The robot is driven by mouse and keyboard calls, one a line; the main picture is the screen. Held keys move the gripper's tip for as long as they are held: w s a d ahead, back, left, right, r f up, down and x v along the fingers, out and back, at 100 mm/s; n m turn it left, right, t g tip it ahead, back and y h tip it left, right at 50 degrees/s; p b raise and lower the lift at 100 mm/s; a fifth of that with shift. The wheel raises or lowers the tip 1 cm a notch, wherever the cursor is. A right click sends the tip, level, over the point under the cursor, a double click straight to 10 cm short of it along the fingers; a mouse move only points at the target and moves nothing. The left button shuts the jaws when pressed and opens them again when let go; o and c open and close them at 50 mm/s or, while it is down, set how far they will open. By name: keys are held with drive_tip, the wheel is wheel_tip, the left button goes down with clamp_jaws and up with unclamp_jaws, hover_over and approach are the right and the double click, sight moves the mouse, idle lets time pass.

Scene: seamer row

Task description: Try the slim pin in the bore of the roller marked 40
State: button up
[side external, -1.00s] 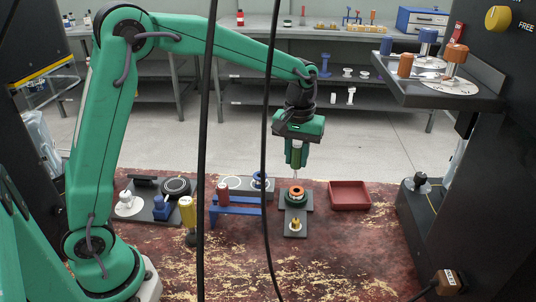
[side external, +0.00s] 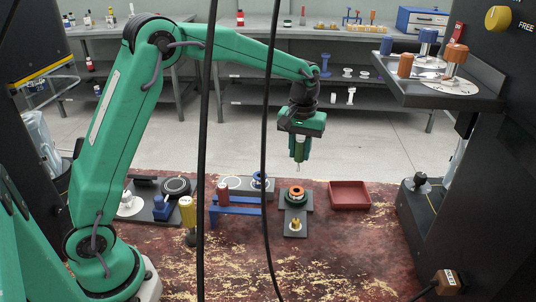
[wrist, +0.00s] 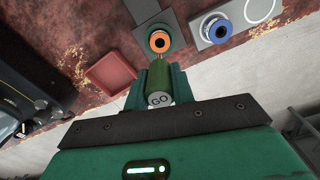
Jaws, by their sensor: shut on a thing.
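My gripper (side external: 300,150) is shut on a plug gauge with a green handle (wrist: 157,81), whose near end is marked GO in the wrist view. Its slim pin (side external: 298,167) points down, above and apart from the orange-topped roller (side external: 296,191). That roller sits on a green ring on a dark plate, and its dark bore shows in the wrist view (wrist: 159,43). A blue roller (wrist: 216,29) stands on a grey plate beside it; in the side view it is partly behind a cable (side external: 257,180). No number 40 is readable on either roller.
A red tray (side external: 349,196) lies right of the orange roller. A blue stand (side external: 232,206) with a red plug is to the left, and a yellow-topped gauge (side external: 187,212) further left. A dark machine fills the right side. Black cables hang across the side view.

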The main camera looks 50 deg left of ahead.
sight(298, 166)
drive_tip(key=shift+f, duration=0.15)
drive_tip(key=shift+f, duration=2.9)
drive_tip(key=shift+f, duration=1.6)
idle(1.3)
drive_tip(key=shift+r, duration=0.2)
idle(0.8)
drive_tip(key=shift+r, duration=0.35)
drive_tip(key=shift+r, duration=0.35)
drive_tip(key=shift+r, duration=0.7)
drive_tip(key=shift+r, duration=0.15)
